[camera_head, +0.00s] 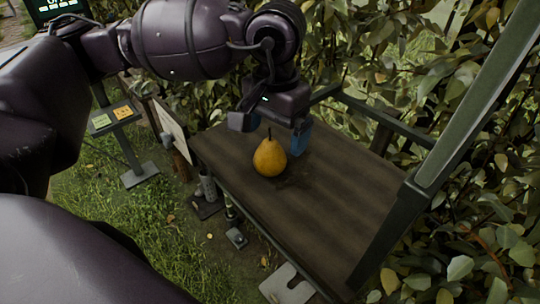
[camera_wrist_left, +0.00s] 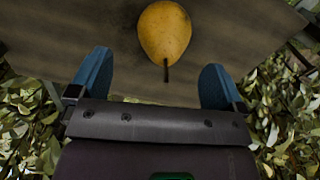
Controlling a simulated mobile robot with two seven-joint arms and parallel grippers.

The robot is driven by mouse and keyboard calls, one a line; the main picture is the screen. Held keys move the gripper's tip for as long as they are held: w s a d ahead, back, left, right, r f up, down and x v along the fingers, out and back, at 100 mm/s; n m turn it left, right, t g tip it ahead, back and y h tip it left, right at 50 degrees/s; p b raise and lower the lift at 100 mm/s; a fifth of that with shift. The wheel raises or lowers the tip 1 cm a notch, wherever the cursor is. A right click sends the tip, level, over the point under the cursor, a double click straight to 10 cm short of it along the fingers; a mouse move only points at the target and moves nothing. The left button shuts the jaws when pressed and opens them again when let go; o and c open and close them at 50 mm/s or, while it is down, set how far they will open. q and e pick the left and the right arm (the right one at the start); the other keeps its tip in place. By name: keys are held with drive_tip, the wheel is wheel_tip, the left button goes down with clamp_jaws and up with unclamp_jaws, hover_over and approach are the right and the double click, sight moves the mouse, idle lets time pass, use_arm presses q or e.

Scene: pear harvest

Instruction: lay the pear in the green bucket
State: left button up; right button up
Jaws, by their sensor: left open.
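My left gripper (camera_head: 272,132) is just behind and above the pear in the head view. It is open, with nothing between its blue fingers. In the left wrist view the pear (camera_wrist_left: 164,34) lies beyond the fingertips of the left gripper (camera_wrist_left: 156,80), roughly centred between them, its stem toward the palm. I see no green bucket in either view. My right gripper is not in view.
A dark metal frame bar (camera_head: 470,110) rises along the table's right side. Leafy foliage (camera_head: 490,235) crowds the back and right. A small stand with coloured labels (camera_head: 115,117) is at the left on grass. The table's near part is bare.

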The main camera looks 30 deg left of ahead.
sight(271, 139)
use_arm(q)
drive_tip(key=f, duration=0.4)
drive_tip(key=shift+s+a+f, duration=0.2)
drive_tip(key=shift+s+f, duration=0.1)
drive_tip(key=shift+f, duration=0.35)
drive_tip(key=shift+c, duration=0.2)
drive_tip(key=c, duration=1.1)
wheel_tip(271, 139, up, 20)
drive_tip(key=shift+w+r+p, duration=0.1)
drive_tip(key=shift+p, duration=0.2)
